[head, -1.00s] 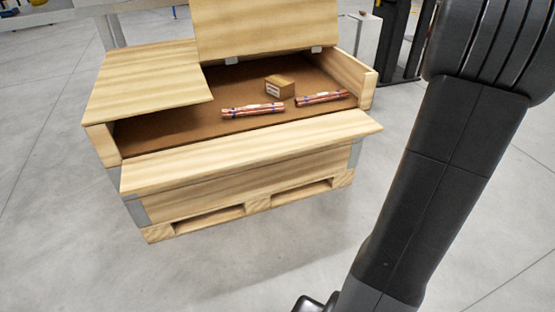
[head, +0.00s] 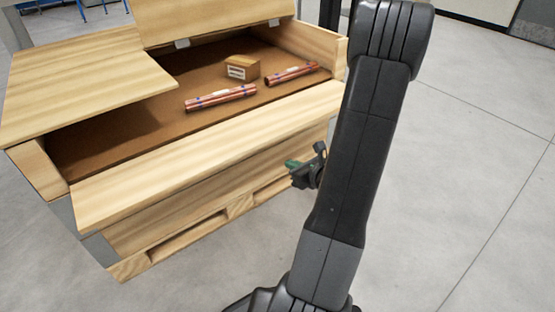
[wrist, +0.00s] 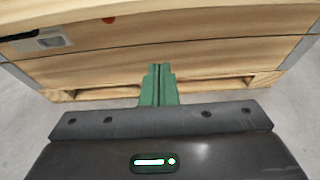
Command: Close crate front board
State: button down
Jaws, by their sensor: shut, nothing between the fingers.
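The wooden crate (head: 165,205) stands on the floor at the left in the head view. Its front board (head: 205,150) is folded outward and down, sticking out over the front wall with its top face showing. My gripper (head: 291,164) is low in front of the crate, near the board's right end and below its level. In the wrist view, my green fingers (wrist: 158,72) are shut and empty, pointing at the crate's front wall (wrist: 190,62). The underside edge of the board (wrist: 150,12) crosses the top of that view.
Two bundles of copper tubes (head: 221,97) (head: 291,75) and a small cardboard box (head: 242,68) lie inside the crate. A left lid panel (head: 85,80) lies flat; a rear lid panel (head: 205,15) stands raised. The grey floor (head: 460,170) at the right is clear.

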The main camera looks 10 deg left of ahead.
jog(key=b+x, duration=0.3)
jog(key=x, duration=0.6)
jog(key=shift+a+r, duration=0.1)
jog(key=shift+r, duration=1.9)
jog(key=shift+r+p, duration=0.15)
jog(key=shift+p, duration=0.15)
jog(key=shift+r+g+p, duration=0.3)
jog(key=shift+r+p, duration=0.15)
jog(key=shift+p, duration=0.6)
